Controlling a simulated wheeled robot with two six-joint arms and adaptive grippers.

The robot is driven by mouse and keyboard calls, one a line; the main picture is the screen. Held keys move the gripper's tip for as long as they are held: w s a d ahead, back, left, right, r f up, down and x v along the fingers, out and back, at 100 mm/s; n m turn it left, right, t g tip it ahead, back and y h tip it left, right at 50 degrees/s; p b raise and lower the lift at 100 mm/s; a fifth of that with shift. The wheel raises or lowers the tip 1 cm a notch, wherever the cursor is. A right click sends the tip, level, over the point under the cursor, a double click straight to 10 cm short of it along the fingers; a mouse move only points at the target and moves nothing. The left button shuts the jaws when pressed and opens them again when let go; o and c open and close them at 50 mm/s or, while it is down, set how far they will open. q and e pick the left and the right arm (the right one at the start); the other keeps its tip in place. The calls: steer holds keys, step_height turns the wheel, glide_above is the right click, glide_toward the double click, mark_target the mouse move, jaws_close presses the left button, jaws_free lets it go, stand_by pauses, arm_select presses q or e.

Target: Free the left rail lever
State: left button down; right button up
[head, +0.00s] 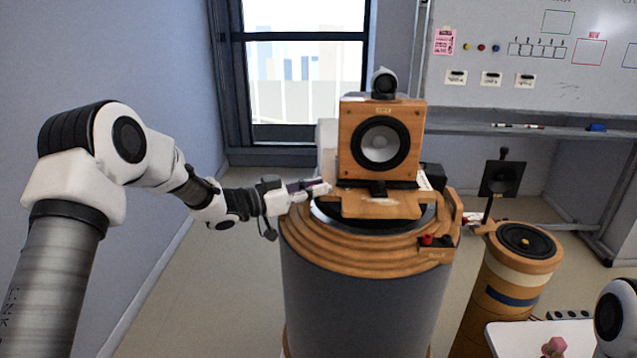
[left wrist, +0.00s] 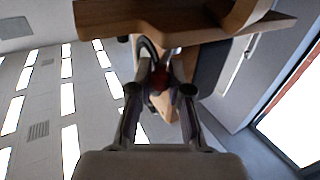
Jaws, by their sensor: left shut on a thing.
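A wooden speaker (head: 380,145) with a grey cone stands on a wooden-topped round pedestal (head: 365,300). My left gripper (head: 322,188) reaches in from the left to the left side of the speaker's base. In the left wrist view, its fingers (left wrist: 161,78) are shut on a small dark red knob (left wrist: 162,82), which I take to be the left rail lever. The lever is too small and covered by the fingers in the head view. A wooden tongue (head: 382,204) sticks out below the speaker. My right gripper is not in view.
A smaller wooden column (head: 524,243) stands to the right. A white surface (head: 515,340) with a pink object (head: 554,345) is at the lower right. A whiteboard (head: 530,60) hangs behind.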

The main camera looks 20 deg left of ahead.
arm_select(q)
steer(key=m+g+h, duration=0.1)
steer(key=g, duration=0.1)
steer(key=w+a+m+g+h, duration=0.1)
steer(key=m+g, duration=0.1)
steer(key=m+g+h, duration=0.2)
steer(key=g, duration=0.1)
steer(key=shift+w+a, duration=0.15)
steer(key=shift+a, duration=0.1)
steer(key=shift+r+m, duration=0.15)
steer(key=shift+m, duration=0.15)
steer(key=c, duration=1.1)
jaws_free()
steer(key=v, duration=1.2)
steer(key=shift+w, duration=0.2)
